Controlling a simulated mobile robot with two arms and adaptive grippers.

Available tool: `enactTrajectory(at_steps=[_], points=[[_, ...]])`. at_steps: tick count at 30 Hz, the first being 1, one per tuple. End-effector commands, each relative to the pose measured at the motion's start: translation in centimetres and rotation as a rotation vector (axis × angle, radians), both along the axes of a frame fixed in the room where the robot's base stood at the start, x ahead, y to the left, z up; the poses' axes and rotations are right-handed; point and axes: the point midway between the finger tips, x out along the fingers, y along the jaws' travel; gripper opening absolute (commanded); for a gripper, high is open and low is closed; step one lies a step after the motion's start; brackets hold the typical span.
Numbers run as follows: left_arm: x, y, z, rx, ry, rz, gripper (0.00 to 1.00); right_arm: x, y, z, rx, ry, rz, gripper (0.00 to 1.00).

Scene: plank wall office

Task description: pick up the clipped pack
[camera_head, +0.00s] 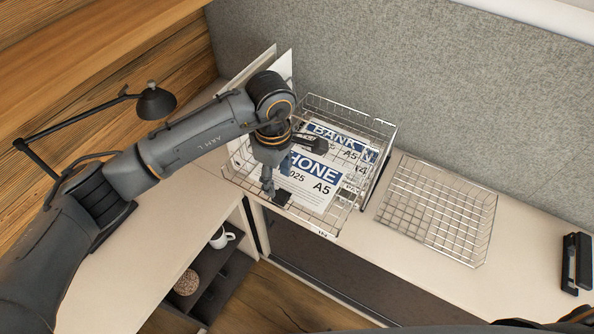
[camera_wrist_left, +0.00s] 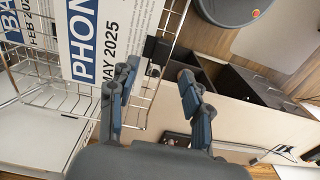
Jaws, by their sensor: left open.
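The clipped pack is a stack of white paper with a blue PHONE band (camera_head: 324,178) and a black clip (camera_head: 283,197) at its near edge. It lies in a wire basket (camera_head: 388,150), and my arm hides part of it. In the left wrist view the pack (camera_wrist_left: 92,35) is at upper left, with its clip (camera_wrist_left: 158,50) just beyond the fingers. My left gripper (camera_head: 276,182) is above the clip edge, and in the wrist view (camera_wrist_left: 158,82) its fingers are apart with nothing between them. My right gripper does not show.
A second pack with a BANK band (camera_head: 339,135) lies behind in the same basket. An empty wire basket (camera_head: 440,207) stands to the right, and a black stapler-like object (camera_head: 576,264) is at far right. A black lamp (camera_head: 155,101) stands left. A grey panel (camera_head: 420,80) rises behind.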

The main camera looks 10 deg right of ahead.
Motion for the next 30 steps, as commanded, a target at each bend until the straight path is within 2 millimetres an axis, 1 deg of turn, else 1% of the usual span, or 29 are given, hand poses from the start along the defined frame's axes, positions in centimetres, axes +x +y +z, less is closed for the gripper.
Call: enactTrajectory(at_steps=[5,8,12,15,18,24,25,26,27,29,30], points=[[-0.1,-0.1,-1.0,-0.002,0.001,-0.001,0.49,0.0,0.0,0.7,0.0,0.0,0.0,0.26],[-0.3,0.0,-1.8,0.0,0.005,0.0,0.49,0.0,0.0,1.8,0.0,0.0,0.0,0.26],[-0.5,-0.1,-3.8,-0.002,0.006,0.0,0.49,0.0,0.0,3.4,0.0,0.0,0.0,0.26],[-0.4,-0.1,-5.2,-0.002,0.004,0.0,0.49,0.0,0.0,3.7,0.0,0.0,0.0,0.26],[-0.3,-0.1,-5.9,-0.002,0.0,-0.001,0.49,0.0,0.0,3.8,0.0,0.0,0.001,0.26],[-0.3,0.0,-6.1,-0.002,-0.001,-0.002,0.49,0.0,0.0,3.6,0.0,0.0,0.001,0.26],[-0.3,0.0,-6.1,-0.002,-0.001,-0.002,0.45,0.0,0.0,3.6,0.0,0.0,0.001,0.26],[-0.3,-0.1,-6.1,-0.002,-0.001,-0.002,0.39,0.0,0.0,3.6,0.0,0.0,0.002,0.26],[-0.3,0.0,-6.0,-0.002,-0.001,-0.001,0.31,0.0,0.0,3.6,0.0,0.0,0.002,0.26],[-0.3,0.0,-6.0,-0.002,-0.001,-0.001,0.18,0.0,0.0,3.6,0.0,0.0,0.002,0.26],[-0.3,-0.1,-6.0,-0.002,-0.001,-0.001,0.1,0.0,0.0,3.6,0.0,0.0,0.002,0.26]])
